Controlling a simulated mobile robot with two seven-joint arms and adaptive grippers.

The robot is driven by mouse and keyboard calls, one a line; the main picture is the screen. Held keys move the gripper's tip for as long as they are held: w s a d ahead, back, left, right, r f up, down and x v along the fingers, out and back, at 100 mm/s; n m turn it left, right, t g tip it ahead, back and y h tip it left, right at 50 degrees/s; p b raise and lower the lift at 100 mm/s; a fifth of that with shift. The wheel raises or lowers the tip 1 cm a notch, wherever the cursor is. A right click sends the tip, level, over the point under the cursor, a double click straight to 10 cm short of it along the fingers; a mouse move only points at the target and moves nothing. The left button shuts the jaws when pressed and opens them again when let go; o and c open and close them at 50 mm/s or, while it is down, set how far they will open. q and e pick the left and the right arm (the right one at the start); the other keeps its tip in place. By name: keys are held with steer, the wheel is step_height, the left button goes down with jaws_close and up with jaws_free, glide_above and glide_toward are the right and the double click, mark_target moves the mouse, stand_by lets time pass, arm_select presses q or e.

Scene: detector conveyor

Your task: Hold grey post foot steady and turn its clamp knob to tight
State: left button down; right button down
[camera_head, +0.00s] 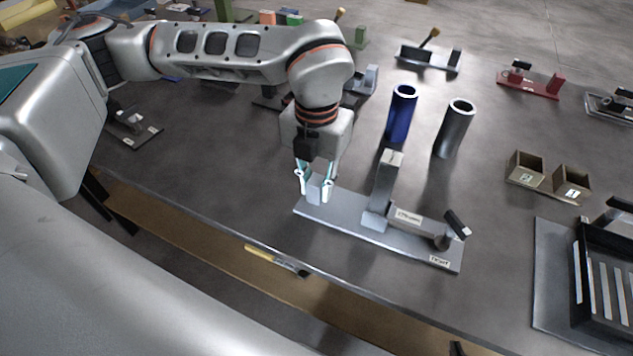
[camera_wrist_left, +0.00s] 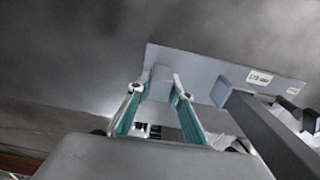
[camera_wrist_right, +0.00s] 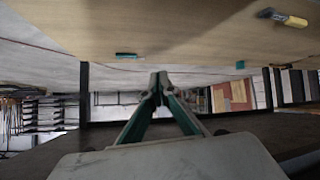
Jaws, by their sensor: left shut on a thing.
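The grey post foot is a long grey base plate (camera_head: 340,217) carrying an upright grey post (camera_head: 386,180). A low clamp arm with a label (camera_head: 409,216) runs right from the post to a dark clamp knob (camera_head: 457,223), which looks tilted. A second small label (camera_head: 439,262) sits at the plate's right front edge. My left gripper (camera_head: 314,186) is shut on the small grey block (camera_head: 315,193) at the plate's left end. Its fingers (camera_wrist_left: 159,92) flank that block in the left wrist view. My right gripper (camera_wrist_right: 158,82) shows only in its wrist view, fingertips together and empty.
A blue tube (camera_head: 401,115) and a dark grey tube (camera_head: 455,128) stand behind the post. Two small brown boxes (camera_head: 548,178) and a black slotted tray (camera_head: 600,285) lie to the right. The table's front edge is close to the plate.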

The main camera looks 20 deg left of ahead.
steer(key=c, duration=2.2)
jaws_free()
steer(key=shift+w+r, duration=0.1)
steer(key=shift+w, duration=0.15)
